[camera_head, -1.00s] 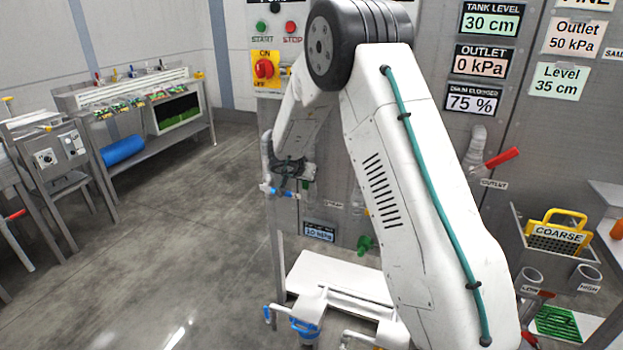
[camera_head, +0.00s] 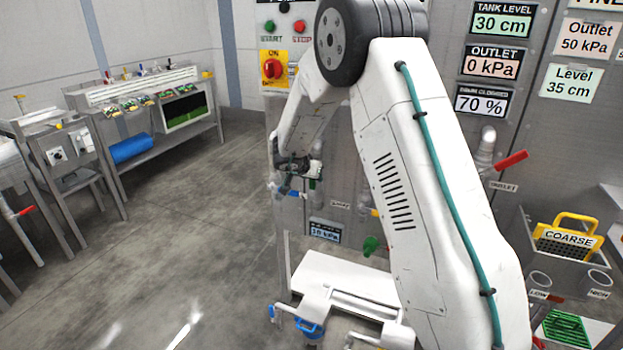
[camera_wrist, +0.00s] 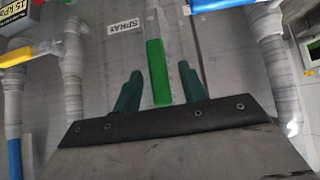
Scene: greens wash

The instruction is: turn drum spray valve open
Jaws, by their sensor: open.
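In the wrist view, the spray valve's green handle (camera_wrist: 158,72) stands upright in the picture, beside a "SPRAY" label (camera_wrist: 123,25). My gripper (camera_wrist: 160,85) is open, with one teal finger on each side of the handle's lower part. Gaps show between handle and fingers, so it is not clamped. In the head view, my gripper (camera_head: 292,182) is small at the panel's left edge, and the handle cannot be made out clearly there. The percent display (camera_head: 481,101) reads 70 %; its small heading is blurred.
In the wrist view, a yellow handle (camera_wrist: 17,57) and a blue handle (camera_wrist: 215,4) on grey pipes flank the spray valve. In the head view, a red outlet lever (camera_head: 510,160) and the COARSE basket (camera_head: 569,232) are right of my arm. Open floor (camera_head: 190,230) lies left.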

